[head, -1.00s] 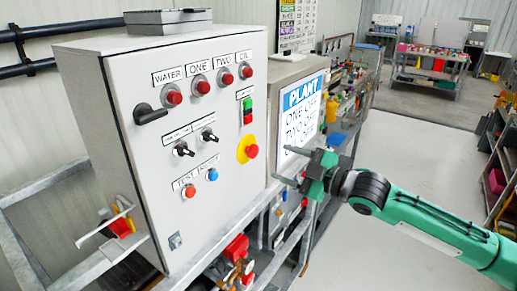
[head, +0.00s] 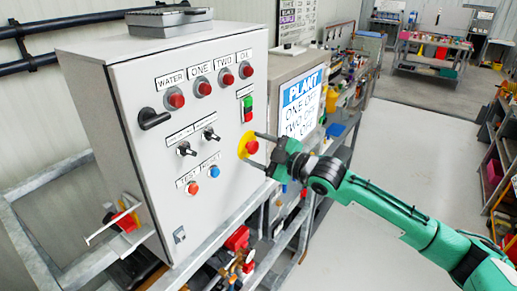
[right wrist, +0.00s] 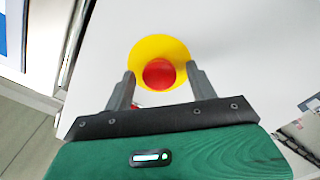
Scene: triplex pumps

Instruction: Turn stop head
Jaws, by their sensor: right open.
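The stop head is a red mushroom button (head: 252,148) on a yellow round plate (head: 243,142), on the right side of the grey control cabinet's front (head: 150,85). My right gripper (head: 258,149) is open, with one finger above the button and one below it in the head view. In the right wrist view the red button (right wrist: 159,73) shows between the two fingertips (right wrist: 160,80), in front of the yellow plate (right wrist: 150,47). I cannot tell whether the fingers touch it. My left gripper is not in view.
A green and red switch (head: 247,108) sits above the button. Two black selector knobs (head: 210,134), red lamps (head: 203,88) and a blue button (head: 214,171) are to its left. A PLANT sign (head: 302,105) stands just behind on the right. The floor (head: 400,150) at right is open.

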